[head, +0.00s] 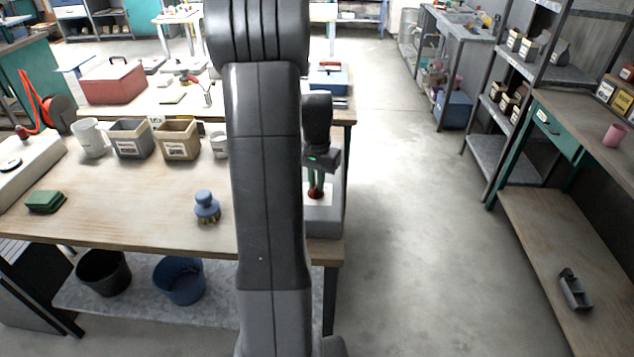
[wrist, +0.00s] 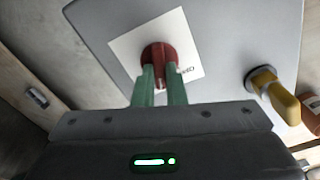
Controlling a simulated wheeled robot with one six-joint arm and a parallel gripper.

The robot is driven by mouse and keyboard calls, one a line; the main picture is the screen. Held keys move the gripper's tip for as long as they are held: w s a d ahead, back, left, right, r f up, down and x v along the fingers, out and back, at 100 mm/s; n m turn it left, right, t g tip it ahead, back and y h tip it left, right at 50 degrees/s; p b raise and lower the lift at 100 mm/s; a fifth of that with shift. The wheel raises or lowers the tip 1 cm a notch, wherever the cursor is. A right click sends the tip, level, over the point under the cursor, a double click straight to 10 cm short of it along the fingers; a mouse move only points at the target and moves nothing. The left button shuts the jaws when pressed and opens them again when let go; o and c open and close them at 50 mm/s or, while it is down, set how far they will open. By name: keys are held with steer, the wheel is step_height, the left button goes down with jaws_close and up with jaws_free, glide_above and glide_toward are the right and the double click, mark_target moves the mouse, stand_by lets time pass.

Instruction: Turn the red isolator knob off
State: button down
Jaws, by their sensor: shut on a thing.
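The red isolator knob (wrist: 159,55) sits on a white square plate (wrist: 124,45) on a grey box (wrist: 225,30) in the wrist view. My gripper (wrist: 160,80) has its two green fingers shut on the red knob, one on each side. In the head view my gripper (head: 316,180) reaches down to the red knob (head: 315,193) on the grey box (head: 323,222) at the right end of the workbench. Part of the label beside the knob is hidden by the fingers.
A yellow handle (wrist: 276,92) stands on the same box, right of my gripper. A blue brush (head: 206,206), a green pad (head: 46,201) and bins (head: 131,140) are on the workbench (head: 130,200). The floor (head: 410,220) to its right is clear.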

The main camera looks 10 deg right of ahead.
steer(key=n, duration=0.6)
steer(key=shift+w+a+b, duration=0.1)
steer(key=shift+a+b, duration=0.05)
steer(key=shift+b, duration=0.25)
steer(key=n, duration=0.5)
steer(key=shift+a+n, duration=0.1)
steer(key=shift+n, duration=0.3)
steer(key=c, duration=1.5)
jaws_free()
steer(key=shift+r, duration=0.1)
step_height(320, 180, up, 14)
steer(key=shift+f+b, duration=0.15)
steer(key=shift+b, duration=0.45)
steer(key=shift+f, duration=0.15)
